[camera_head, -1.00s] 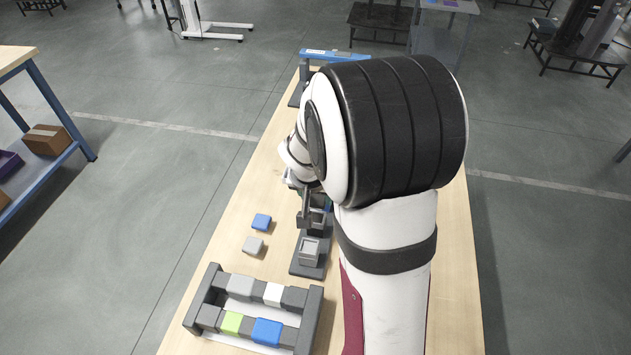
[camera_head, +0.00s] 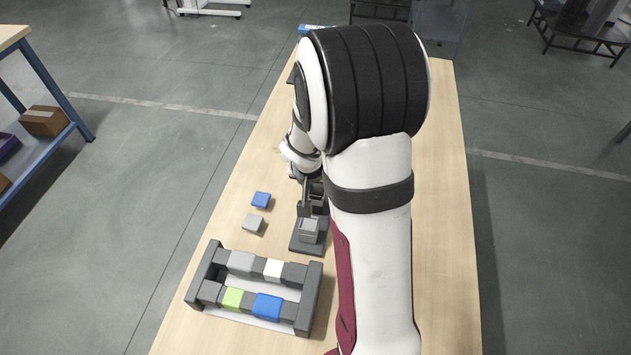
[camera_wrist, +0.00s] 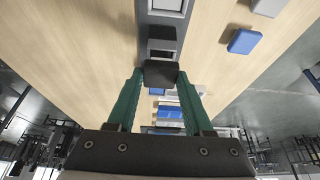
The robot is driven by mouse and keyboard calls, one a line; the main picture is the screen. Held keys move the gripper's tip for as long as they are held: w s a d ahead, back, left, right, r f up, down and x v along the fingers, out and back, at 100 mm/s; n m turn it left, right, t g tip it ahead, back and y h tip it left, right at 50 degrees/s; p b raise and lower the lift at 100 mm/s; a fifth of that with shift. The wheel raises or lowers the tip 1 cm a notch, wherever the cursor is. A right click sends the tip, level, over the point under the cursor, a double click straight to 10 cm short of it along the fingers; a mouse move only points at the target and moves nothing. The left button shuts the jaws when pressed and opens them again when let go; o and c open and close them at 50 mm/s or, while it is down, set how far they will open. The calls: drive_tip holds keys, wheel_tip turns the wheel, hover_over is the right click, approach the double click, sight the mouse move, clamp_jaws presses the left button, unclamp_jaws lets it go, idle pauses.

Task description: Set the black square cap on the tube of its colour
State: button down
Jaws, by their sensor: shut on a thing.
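The black square cap (camera_wrist: 161,74) sits between the fingertips of my gripper (camera_wrist: 161,76) in the wrist view, and the green fingers are shut on it. A dark tube (camera_wrist: 162,40) stands just beyond the cap on a dark grey base strip (camera_wrist: 145,12). I cannot tell whether cap and tube touch. A lighter grey square tube (camera_wrist: 168,5) is on the same strip, and it also shows in the head view (camera_head: 309,229). In the head view my arm hides most of the gripper and the cap.
A blue cap (camera_head: 261,200) and a light grey cap (camera_head: 253,223) lie on the table left of the strip. A dark rack (camera_head: 210,262) with several coloured blocks stands nearer. The table's left part (camera_head: 228,185) is bare.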

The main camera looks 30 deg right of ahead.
drive_tip(key=shift+f, duration=0.55)
idle(1.2)
unclamp_jaws()
drive_tip(key=shift+r, duration=3.75)
